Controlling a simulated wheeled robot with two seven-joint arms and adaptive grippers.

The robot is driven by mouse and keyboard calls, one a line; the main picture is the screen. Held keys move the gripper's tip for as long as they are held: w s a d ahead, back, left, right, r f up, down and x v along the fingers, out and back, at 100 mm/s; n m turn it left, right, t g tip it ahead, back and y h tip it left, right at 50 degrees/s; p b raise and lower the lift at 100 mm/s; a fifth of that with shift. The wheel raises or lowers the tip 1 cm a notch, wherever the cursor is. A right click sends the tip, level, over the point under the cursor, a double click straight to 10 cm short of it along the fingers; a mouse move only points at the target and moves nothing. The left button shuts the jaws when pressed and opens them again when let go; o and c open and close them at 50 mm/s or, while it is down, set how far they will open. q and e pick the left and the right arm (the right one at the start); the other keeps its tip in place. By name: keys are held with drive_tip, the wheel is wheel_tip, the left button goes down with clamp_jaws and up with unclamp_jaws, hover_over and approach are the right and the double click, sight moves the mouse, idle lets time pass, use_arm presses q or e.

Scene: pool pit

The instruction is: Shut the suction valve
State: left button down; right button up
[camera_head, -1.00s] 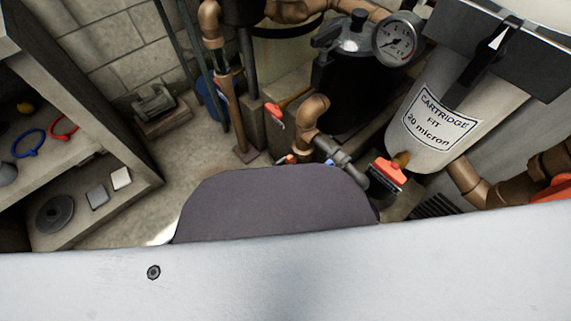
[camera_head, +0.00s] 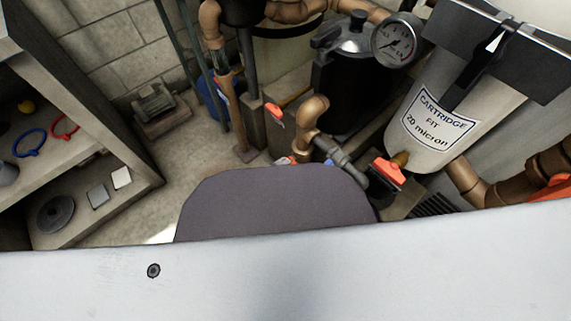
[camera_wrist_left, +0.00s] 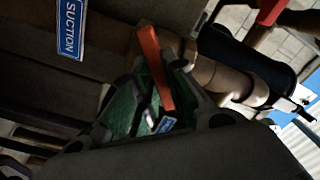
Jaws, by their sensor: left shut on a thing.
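In the left wrist view, a blue SUCTION sign (camera_wrist_left: 70,28) hangs at the upper left. An orange-red lever (camera_wrist_left: 150,50), which I take to be the suction valve's handle, stands steeply to the right of the sign. My left gripper (camera_wrist_left: 150,100) is shut on this lever, whose lower part runs between the dark, greenish fingers. The valve body is mostly hidden behind the gripper. In the head view my own pale and dark grey parts cover the lower half, and the gripper's hold cannot be made out there. My right gripper is not in view.
In the head view, a cartridge filter (camera_head: 430,115), a pressure gauge (camera_head: 397,40) and a black pump pot (camera_head: 350,75) crowd the right. Another red handle (camera_head: 387,171) sits below the filter.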

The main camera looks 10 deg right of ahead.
use_arm(q)
drive_tip(key=m+b, duration=0.2)
drive_tip(key=m, duration=0.6)
drive_tip(key=shift+f, duration=0.1)
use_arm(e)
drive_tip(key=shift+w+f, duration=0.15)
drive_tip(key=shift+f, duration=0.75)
use_arm(q)
drive_tip(key=c, duration=1.4)
unclamp_jaws()
drive_tip(key=shift+o, duration=0.2)
drive_tip(key=shift+a, duration=0.1)
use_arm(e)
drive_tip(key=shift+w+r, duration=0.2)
use_arm(q)
drive_tip(key=p+v, duration=0.2)
drive_tip(key=v, duration=0.4)
drive_tip(key=shift+s+a, duration=0.25)
drive_tip(key=shift+s, duration=0.05)
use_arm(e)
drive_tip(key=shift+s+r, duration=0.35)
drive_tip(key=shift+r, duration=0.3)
